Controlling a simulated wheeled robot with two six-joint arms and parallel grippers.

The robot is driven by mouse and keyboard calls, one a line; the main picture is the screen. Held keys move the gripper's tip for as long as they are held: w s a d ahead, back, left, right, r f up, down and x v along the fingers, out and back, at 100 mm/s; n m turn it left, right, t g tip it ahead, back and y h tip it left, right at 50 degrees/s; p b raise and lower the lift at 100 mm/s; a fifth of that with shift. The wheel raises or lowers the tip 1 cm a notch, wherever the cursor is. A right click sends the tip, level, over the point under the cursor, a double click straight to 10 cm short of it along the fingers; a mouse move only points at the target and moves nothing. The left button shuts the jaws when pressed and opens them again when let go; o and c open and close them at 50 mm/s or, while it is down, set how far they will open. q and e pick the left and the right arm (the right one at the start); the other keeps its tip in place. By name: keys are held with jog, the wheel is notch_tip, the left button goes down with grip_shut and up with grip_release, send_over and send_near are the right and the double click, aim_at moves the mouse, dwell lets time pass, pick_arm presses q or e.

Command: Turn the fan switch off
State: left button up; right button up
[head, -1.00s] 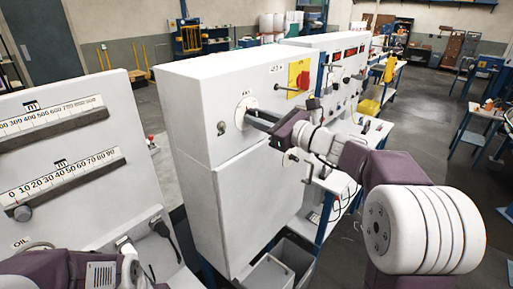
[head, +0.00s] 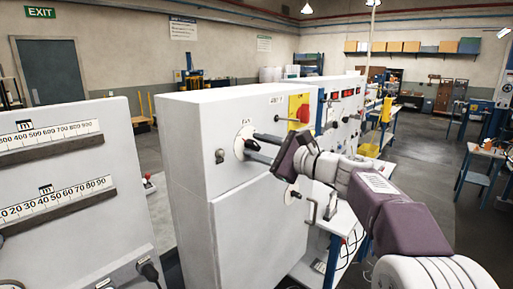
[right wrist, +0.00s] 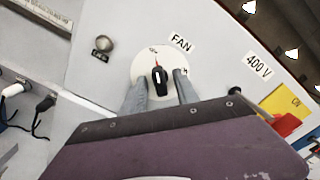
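The fan switch is a black knob (right wrist: 160,78) on a round white dial (head: 240,137) on the front of a white cabinet. In the right wrist view, a label reading FAN is beside the dial, and a thin red mark shows above the knob. My right gripper (right wrist: 160,90) is open, with its two grey fingers apart, one on each side of the knob. I cannot tell whether they touch it. In the head view the fingers hide part of the dial. My left gripper is not in view.
A yellow plate with a red knob (head: 304,114) is right of the dial, near a 400 V label (right wrist: 258,67). A small round grey fitting (right wrist: 105,44) is on its left. A panel with scales (head: 60,140) stands at the left. The floor at the right is partly open.

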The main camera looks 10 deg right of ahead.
jog(key=b+v, duration=0.2)
jog(key=v, duration=0.4)
jog(key=shift+s+d, duration=0.25)
jog(key=shift+s, duration=0.1)
dwell(1.0)
